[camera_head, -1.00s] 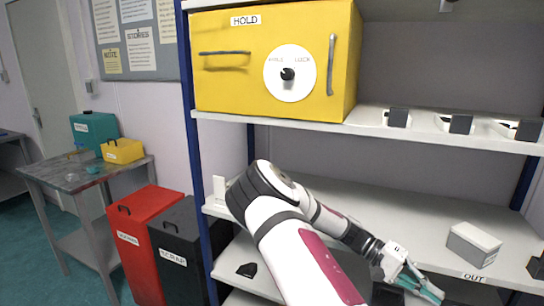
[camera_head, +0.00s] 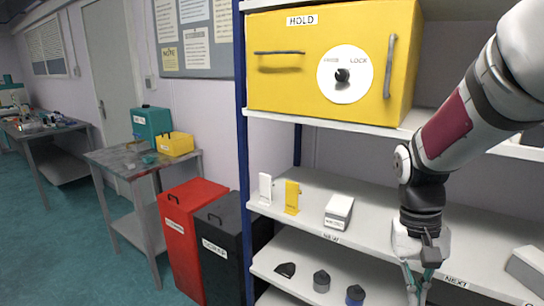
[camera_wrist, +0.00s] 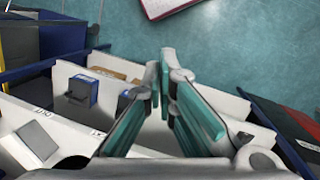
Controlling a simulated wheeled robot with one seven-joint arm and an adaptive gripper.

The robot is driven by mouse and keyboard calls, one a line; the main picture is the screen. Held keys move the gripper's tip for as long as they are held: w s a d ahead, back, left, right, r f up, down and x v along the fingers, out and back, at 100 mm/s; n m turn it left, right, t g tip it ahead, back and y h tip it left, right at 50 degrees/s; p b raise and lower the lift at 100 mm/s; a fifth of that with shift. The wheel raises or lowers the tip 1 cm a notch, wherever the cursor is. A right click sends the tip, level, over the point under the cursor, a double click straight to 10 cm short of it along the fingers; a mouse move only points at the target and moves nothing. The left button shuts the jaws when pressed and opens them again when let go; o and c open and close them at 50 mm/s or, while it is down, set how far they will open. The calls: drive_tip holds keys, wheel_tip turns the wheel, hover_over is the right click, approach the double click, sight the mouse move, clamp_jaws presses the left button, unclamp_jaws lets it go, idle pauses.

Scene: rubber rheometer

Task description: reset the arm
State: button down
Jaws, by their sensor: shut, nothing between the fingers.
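My arm comes in from the right in the head view and bends down in front of the shelf. My gripper (camera_head: 418,283) points downward near the front edge of the middle shelf (camera_head: 385,240), with its tips at the bottom of the picture. In the wrist view my gripper (camera_wrist: 163,95) has teal-padded fingers close together at the tips, with nothing held between them.
A yellow HOLD cabinet (camera_head: 328,62) stands on the upper shelf. The middle shelf bears a white box (camera_head: 338,210) and a yellow stand (camera_head: 292,197). Red (camera_head: 190,235) and black (camera_head: 228,245) bins stand left of the shelf. Open floor (camera_head: 70,240) lies farther left.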

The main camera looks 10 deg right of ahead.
drive_tip(key=s+a+r+n+t, duration=0.5)
drive_tip(key=s+a+r+t, duration=0.2)
drive_tip(key=a+r, duration=0.3)
drive_tip(key=shift+s+a+r+t+y, duration=0.3)
drive_tip(key=shift+s+r+y, duration=0.1)
drive_tip(key=shift+s+r, duration=0.1)
